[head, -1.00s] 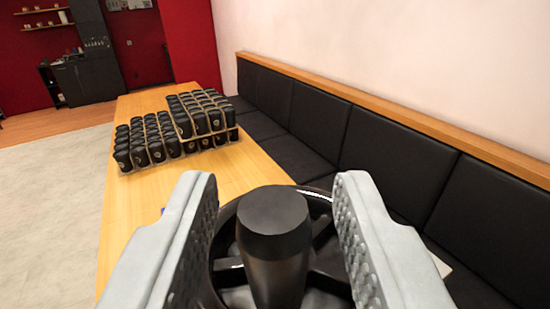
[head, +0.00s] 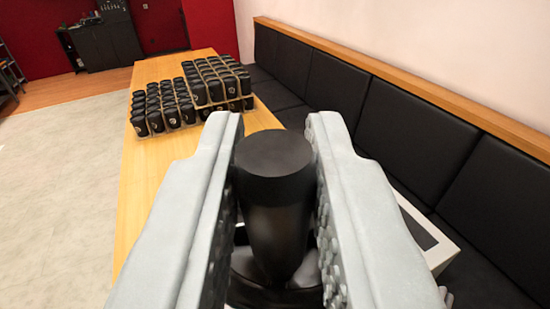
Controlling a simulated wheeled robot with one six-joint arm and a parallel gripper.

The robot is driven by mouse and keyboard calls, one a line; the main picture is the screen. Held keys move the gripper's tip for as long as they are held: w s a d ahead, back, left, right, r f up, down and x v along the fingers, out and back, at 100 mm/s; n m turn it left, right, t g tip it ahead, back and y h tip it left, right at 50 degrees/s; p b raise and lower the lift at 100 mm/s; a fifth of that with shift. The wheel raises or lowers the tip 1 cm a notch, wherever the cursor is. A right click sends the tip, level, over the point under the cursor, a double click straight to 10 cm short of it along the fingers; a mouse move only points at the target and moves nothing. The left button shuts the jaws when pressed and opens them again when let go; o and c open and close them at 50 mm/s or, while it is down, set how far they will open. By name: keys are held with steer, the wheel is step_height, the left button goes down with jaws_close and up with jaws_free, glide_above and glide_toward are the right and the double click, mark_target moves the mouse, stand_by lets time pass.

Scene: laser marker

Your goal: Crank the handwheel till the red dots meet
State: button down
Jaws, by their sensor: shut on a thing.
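The handwheel's black crank knob (head: 275,195) stands upright between the jaws of my gripper (head: 276,180). The two pale grey jaws are shut on the knob, one on each side. Part of the black handwheel (head: 250,290) shows below the knob, mostly hidden by the jaws. A white and dark piece of the machine (head: 425,235) shows to the right, behind the right jaw. No red dots are in view.
A long wooden table (head: 145,190) runs away from me, with trays of several black cups (head: 190,100) on it. A black padded bench (head: 400,130) lines the wall on the right. Open pale floor (head: 60,190) lies to the left.

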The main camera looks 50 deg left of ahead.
steer(key=n+g+y, duration=0.2)
steer(key=g, duration=0.1)
steer(key=w+n+g+y, duration=0.1)
steer(key=shift+d+g, duration=0.3)
steer(key=shift+d, duration=0.05)
steer(key=shift+w+d+n+g+y, duration=0.1)
steer(key=shift+n+g+y, duration=0.2)
steer(key=shift+n+g, duration=0.6)
steer(key=shift+w+d+n+g+y, duration=0.1)
steer(key=shift+n+g+y, duration=0.2)
steer(key=shift+n+g, duration=0.6)
steer(key=shift+g, duration=0.5)
steer(key=c, duration=1.4)
jaws_free()
steer(key=shift+o, duration=0.2)
steer(key=s+d, duration=0.2)
steer(key=d, duration=1.5)
steer(key=shift+s, duration=0.3)
